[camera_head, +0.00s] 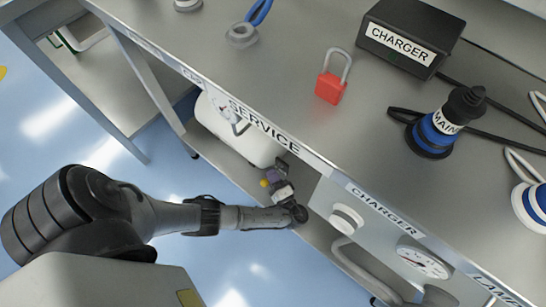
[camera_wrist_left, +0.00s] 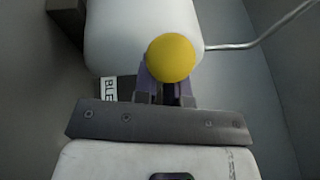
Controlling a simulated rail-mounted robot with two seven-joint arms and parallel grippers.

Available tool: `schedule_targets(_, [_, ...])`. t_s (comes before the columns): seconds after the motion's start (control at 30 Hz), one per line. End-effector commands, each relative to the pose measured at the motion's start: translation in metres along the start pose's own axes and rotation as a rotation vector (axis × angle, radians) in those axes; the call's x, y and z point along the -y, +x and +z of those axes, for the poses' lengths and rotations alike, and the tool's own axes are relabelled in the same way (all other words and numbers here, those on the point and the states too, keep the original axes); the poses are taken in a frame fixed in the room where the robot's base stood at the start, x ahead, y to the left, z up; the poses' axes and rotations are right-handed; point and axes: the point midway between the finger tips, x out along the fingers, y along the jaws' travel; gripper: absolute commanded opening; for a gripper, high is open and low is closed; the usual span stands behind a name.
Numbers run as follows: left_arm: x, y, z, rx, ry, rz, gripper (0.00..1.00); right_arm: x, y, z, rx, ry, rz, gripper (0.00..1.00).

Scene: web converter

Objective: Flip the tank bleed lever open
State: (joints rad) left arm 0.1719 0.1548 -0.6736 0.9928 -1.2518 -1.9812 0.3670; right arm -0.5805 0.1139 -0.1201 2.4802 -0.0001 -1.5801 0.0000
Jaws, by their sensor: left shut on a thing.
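The white tank (camera_head: 236,132) lies on the lower shelf beneath the bench edge marked SERVICE. It fills the top middle of the left wrist view (camera_wrist_left: 120,35). The yellow round knob (camera_wrist_left: 171,57) of the bleed lever shows in front of the tank. It is a small yellow spot in the head view (camera_head: 264,183). A label starting "BLE" (camera_wrist_left: 108,90) is partly hidden beside it. My left gripper (camera_head: 279,179) is at the tank's near end. Its purple fingers (camera_wrist_left: 168,82) are shut on the lever just below the knob. The lever's shaft is mostly hidden. My right gripper is out of view.
A panel marked CHARGER with a white knob (camera_head: 346,218) and a gauge (camera_head: 424,262) is right of my gripper. A red padlock (camera_head: 331,88), a black charger box (camera_head: 411,36) and blue-black plugs (camera_head: 437,130) are on the bench top. Blue floor is open at left.

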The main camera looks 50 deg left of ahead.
Motion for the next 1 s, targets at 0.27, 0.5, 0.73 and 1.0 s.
schedule_targets(0.27, [-0.008, -0.001, -0.001, 0.035, -0.138, -0.055, 0.00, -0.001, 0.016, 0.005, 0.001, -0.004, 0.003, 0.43])
schedule_targets(0.5, [-0.010, -0.001, -0.001, 0.045, -0.187, -0.075, 0.00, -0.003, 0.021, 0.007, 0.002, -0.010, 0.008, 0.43])
schedule_targets(0.73, [-0.010, -0.001, -0.001, 0.047, -0.197, -0.078, 0.00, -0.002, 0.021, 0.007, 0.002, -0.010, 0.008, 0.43])
schedule_targets(1.0, [-0.010, -0.001, -0.001, 0.047, -0.196, -0.078, 0.15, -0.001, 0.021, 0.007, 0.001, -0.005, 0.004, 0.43])
